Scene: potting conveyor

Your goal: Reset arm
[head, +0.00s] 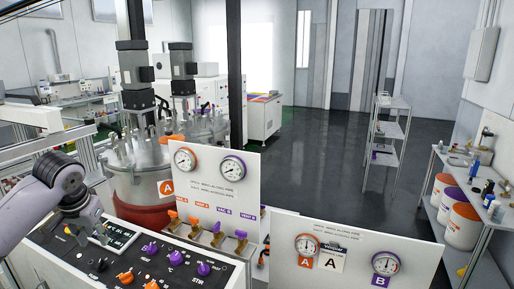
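My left arm comes in from the left edge, and its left gripper (88,236) hangs over the left part of the black control panel (175,265). Its dark fingers look spread apart, with part of a small display on the panel showing around them and nothing seen held. I cannot tell whether the fingertips touch the panel. The panel carries purple knobs (203,269) and orange knobs (125,277). My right gripper is not in view.
A white gauge board (217,188) with valves below stands behind the panel. Another gauge board (340,262) is at front right. A steel tank (140,185) stands behind my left gripper. A bench with tubs (463,224) is at right.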

